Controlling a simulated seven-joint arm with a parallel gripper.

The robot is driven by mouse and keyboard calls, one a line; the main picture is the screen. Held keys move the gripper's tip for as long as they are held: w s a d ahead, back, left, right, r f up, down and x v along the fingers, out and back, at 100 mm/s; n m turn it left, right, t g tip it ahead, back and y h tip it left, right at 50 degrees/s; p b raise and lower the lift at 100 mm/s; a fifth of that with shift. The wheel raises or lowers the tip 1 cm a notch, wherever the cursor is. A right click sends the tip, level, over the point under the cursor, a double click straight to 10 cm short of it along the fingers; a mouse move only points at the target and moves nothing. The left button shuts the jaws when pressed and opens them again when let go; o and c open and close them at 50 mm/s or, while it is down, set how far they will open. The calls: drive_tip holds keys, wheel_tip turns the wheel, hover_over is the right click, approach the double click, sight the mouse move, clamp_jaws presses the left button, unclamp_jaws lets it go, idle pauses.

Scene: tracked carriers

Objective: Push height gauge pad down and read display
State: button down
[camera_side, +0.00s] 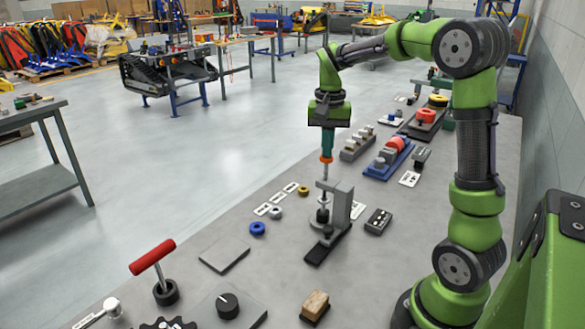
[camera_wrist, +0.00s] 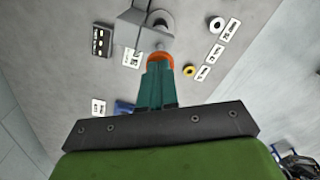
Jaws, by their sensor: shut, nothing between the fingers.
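The height gauge (camera_side: 341,205) is a grey bracket on a dark base with a thin upright rod under its arm. In the wrist view its grey bracket (camera_wrist: 133,22) is at the top, beyond the fingertips. My gripper (camera_side: 326,159) has green fingers with orange tips, points down and is shut and empty. Its tips are close above the gauge's rod; I cannot tell if they touch. In the wrist view the fingertips (camera_wrist: 160,57) partly cover the gauge. A small dark box (camera_side: 378,221) with light marks, possibly the display, lies right of the gauge; it also shows in the wrist view (camera_wrist: 101,41).
A blue ring (camera_side: 257,228), a yellow ring (camera_side: 303,190) and white labels lie left of the gauge. A flat grey plate (camera_side: 224,254) is in front left. A red-handled lever (camera_side: 153,257) stands nearer. A blue fixture (camera_side: 388,158) sits behind. A wooden block (camera_side: 315,304) is in front.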

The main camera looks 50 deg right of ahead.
drive_tip(key=shift+f, duration=1.8)
idle(1.4)
drive_tip(key=shift+r, duration=0.1)
idle(0.5)
drive_tip(key=shift+r, duration=4.45)
drive_tip(key=shift+w+d, duration=0.1)
drive_tip(key=shift+w, duration=0.05)
drive_tip(key=shift+s+a+f+n+t, duration=0.15)
drive_tip(key=shift+a+f+n+t, duration=0.15)
drive_tip(key=shift+a+f, duration=0.2)
drive_tip(key=shift+s+a+f+n+t, duration=0.15)
drive_tip(key=shift+a+f+n+t, duration=0.05)
drive_tip(key=shift+a+f+n, duration=0.2)
drive_tip(key=s+a+n+t+y, duration=0.1)
drive_tip(key=s+a+n+t, duration=0.2)
drive_tip(key=a, duration=0.6)
drive_tip(key=s+a+n+t+y, duration=0.1)
drive_tip(key=s+a+n+t, duration=0.2)
drive_tip(key=s+a, duration=0.5)
drive_tip(key=shift+s+a+f+n, duration=0.15)
drive_tip(key=shift+s+a+n, duration=0.15)
drive_tip(key=shift+a, duration=0.05)
